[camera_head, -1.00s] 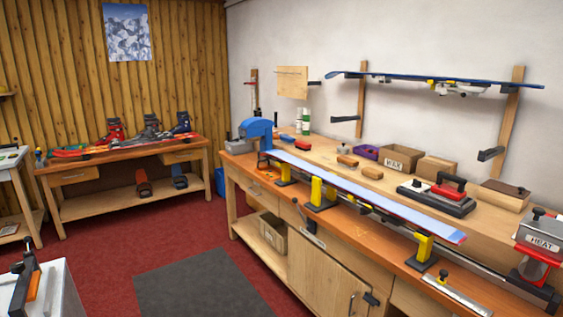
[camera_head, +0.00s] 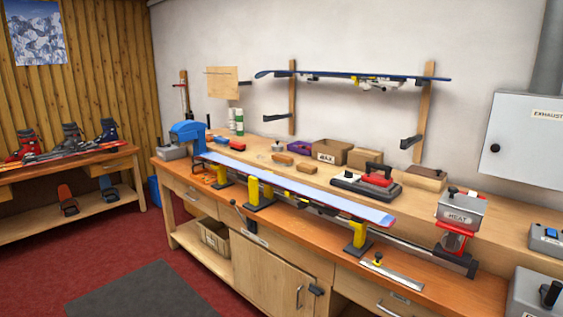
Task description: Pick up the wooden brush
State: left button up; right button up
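Two small wooden-coloured blocks lie on the back part of the workbench (camera_head: 425,272), behind the ski. The left one (camera_head: 283,159) looks like a wooden brush with a paler underside. The right one (camera_head: 308,168) is similar in size and colour. At this size I cannot tell for sure which is the wooden brush. Nothing lies on top of either. Neither of my grippers is in view.
A light blue ski (camera_head: 300,190) lies on yellow supports along the bench's front. Behind are a purple tray (camera_head: 301,147), a wax box (camera_head: 329,150), a red-handled iron (camera_head: 376,179) and a heat device (camera_head: 459,212). A blue machine (camera_head: 187,135) stands left. Floor in front is clear.

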aim_at(286, 161)
jog(key=i+j+z, duration=0.2)
jog(key=i+j, duration=0.5)
